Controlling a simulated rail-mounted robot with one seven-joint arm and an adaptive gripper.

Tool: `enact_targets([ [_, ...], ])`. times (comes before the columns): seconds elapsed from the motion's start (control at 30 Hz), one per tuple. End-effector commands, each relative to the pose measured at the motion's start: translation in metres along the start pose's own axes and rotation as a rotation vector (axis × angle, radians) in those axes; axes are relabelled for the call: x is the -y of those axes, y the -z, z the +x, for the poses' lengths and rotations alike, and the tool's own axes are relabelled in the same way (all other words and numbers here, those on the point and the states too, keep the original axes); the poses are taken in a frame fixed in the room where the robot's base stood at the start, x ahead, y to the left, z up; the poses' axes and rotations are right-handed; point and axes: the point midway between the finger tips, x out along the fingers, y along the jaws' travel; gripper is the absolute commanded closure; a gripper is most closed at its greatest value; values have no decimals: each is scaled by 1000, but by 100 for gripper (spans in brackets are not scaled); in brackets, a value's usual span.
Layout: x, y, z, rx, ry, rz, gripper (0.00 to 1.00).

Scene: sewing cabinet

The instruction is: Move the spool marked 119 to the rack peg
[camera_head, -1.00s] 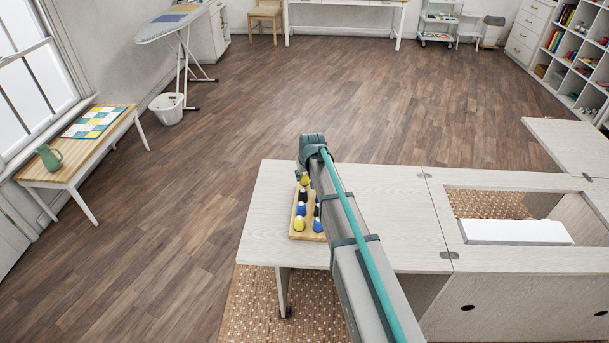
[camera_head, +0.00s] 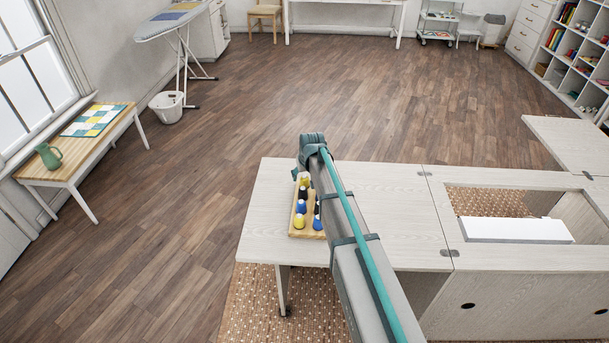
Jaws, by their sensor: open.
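A wooden spool rack (camera_head: 294,232) lies on the left part of the pale cabinet top. Several yellow, blue and black spools (camera_head: 299,221) stand in it in rows. The number 119 cannot be read on any spool, and no free peg can be made out. My gripper (camera_head: 296,174) is at the far end of my arm, just beyond the rack's far end, and shows only in small part. It is open, and I see nothing held in it. My arm hides the rack's right side.
The cabinet top (camera_head: 405,205) is bare right of my arm. Further right is an opening with a white block (camera_head: 515,230). A side table with a green jug (camera_head: 50,156), an ironing board (camera_head: 176,24) and a basket (camera_head: 168,107) stand well away on the left.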

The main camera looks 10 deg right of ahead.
Motion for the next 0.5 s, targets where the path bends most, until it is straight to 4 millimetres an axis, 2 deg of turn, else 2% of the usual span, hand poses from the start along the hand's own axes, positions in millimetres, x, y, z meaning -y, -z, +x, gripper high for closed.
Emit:
enact_targets([
  [0.27, 0, 0, -9, -2, 0, 0, 34],
  [0.5, 0, -1, -48, -2, 0, 0, 34],
])
